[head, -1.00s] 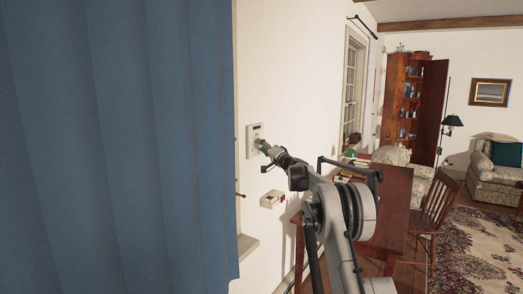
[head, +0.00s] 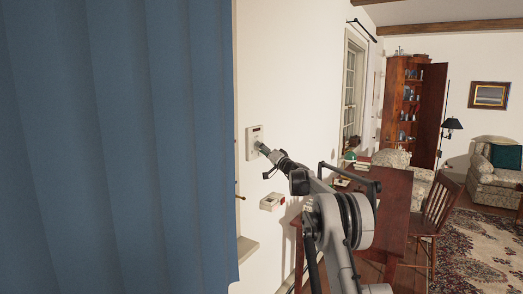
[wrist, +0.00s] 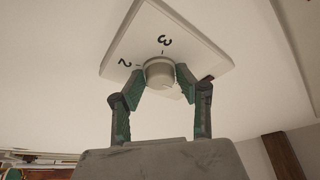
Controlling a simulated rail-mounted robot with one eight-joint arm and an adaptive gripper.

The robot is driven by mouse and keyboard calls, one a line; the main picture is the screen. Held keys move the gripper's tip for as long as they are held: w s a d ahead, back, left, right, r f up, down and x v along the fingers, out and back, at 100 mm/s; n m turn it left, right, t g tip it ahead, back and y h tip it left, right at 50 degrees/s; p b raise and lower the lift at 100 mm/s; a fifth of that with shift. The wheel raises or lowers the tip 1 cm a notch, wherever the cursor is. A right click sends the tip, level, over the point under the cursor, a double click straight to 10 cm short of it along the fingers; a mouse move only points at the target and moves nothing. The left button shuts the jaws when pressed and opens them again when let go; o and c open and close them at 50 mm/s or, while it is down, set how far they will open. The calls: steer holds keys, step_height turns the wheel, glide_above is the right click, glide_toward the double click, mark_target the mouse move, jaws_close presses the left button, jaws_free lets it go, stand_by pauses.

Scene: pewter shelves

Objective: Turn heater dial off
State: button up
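The heater dial (wrist: 159,76) is a round pale knob on a white square plate (wrist: 178,28) marked with "2" and "3". The plate also shows on the wall in the head view (head: 254,133). My gripper (wrist: 161,71) has its two green-padded fingers on either side of the dial, with the tips against its sides. In the head view, my gripper (head: 263,149) reaches the lower part of the plate and hides the dial. The dial's pointer mark cannot be made out.
A blue curtain (head: 115,140) fills the left side. A small pale box (head: 272,202) is on the wall below the plate. A wooden desk (head: 393,205) and a chair (head: 433,215) stand right of my arm, with a patterned rug (head: 480,240) beyond.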

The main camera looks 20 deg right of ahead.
steer(key=shift+o, duration=1.2)
steer(key=shift+s, duration=0.1)
steer(key=v, duration=1.1)
steer(key=shift+s+d, duration=0.15)
steer(key=shift+s, duration=0.2)
steer(key=shift+f, duration=0.15)
